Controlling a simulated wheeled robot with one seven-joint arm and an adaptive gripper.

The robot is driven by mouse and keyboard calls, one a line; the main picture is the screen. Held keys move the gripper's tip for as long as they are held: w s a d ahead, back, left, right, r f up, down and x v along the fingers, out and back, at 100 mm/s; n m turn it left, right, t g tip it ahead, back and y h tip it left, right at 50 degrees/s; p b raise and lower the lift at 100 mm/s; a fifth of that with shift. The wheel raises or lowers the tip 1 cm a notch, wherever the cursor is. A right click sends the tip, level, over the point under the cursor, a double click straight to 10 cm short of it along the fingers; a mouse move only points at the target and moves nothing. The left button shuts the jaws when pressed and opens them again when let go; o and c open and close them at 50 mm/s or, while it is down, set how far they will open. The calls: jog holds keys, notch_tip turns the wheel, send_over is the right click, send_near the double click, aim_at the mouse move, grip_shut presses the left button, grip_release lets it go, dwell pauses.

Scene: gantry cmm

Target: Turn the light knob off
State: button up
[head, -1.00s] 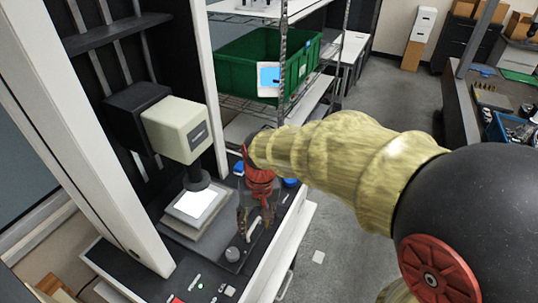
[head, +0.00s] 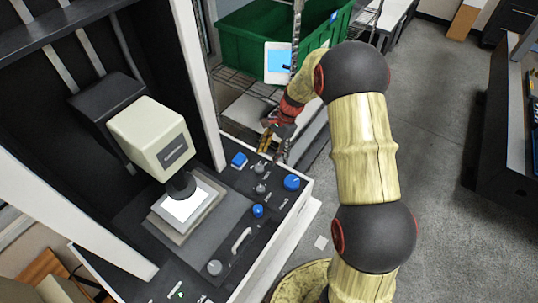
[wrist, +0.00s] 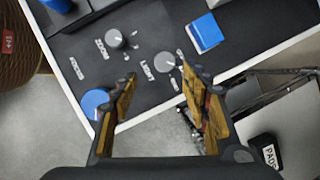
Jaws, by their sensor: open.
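The light knob (wrist: 165,62) is a small round grey knob with a white pointer line, next to the printed word LIGHT on the dark control panel. In the head view the light knob (head: 260,168) is near the panel's far edge, beside a blue square button. My gripper (wrist: 158,73) is open and empty. Its two yellow and black fingers point at the panel, with the light knob just beyond and between the tips, nearer the right one. In the head view my gripper (head: 270,148) hangs by the panel's far end. I cannot tell whether it touches the knob.
A grey zoom knob (wrist: 115,38), a large blue knob (wrist: 95,100) and the blue square button (wrist: 205,33) surround the light knob. A measuring head (head: 150,135) stands over a lit stage. A wire shelf with a green bin (head: 250,42) is behind my gripper.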

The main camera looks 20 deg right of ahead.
aim_at(259, 167)
jog(key=shift+w+a+f+m, duration=0.1)
jog(key=shift+a+f+m, duration=0.35)
jog(key=shift+f, duration=0.65)
jog(key=shift+w+a+f+m, duration=0.1)
jog(key=shift+a+f+m, duration=0.1)
jog(key=shift+a+f, duration=0.65)
jog(key=shift+w+a+f+m, duration=0.1)
jog(key=shift+a+f+m, duration=0.25)
jog(key=shift+f, duration=1)
jog(key=shift+c, duration=0.8)
jog(key=c, duration=1)
